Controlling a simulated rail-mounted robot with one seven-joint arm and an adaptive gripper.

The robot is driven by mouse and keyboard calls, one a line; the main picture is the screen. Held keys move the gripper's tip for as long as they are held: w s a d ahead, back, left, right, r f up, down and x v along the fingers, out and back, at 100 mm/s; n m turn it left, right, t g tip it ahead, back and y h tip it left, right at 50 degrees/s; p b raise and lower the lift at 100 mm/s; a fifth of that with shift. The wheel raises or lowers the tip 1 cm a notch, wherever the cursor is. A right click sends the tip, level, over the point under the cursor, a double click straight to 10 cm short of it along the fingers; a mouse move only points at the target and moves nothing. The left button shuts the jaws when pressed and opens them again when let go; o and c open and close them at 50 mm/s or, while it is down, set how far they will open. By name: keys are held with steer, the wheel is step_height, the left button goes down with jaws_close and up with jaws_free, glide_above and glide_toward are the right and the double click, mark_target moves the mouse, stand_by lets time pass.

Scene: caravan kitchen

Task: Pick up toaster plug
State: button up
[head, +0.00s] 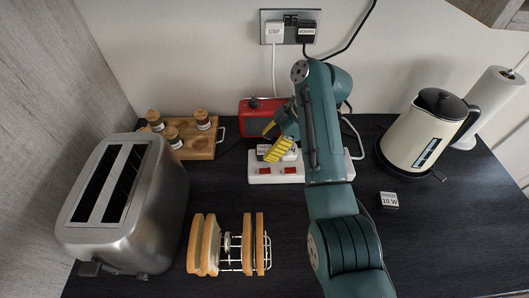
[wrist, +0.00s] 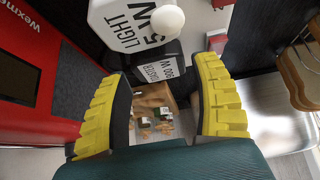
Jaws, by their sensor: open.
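The toaster plug is a black plug with a white label reading "TOASTER 900 W". In the wrist view this toaster plug (wrist: 158,71) shows between and just beyond my yellow fingertips. A white plug labelled "LIGHT 5 W" (wrist: 128,27) is right beside it. My gripper (head: 280,150) is open, with its yellow fingers over the white power strip (head: 262,179) in the head view. In the wrist view my gripper (wrist: 165,90) has a finger on each side of the toaster plug; I cannot tell whether they touch it. In the head view my gripper and arm partly hide the plugs.
A red box-like device (head: 258,117) stands behind the strip. A steel toaster (head: 140,215) is at left, a spice rack (head: 200,145) behind it, and a rack of bread slices (head: 228,245) in front.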

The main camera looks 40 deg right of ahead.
mark_target(265, 149)
steer(key=shift+x, duration=1.2)
steer(key=shift+c, duration=0.5)
steer(key=c, duration=0.7)
steer(key=shift+m, duration=0.3)
step_height(265, 149, up, 10)
steer(key=shift+c, duration=0.2)
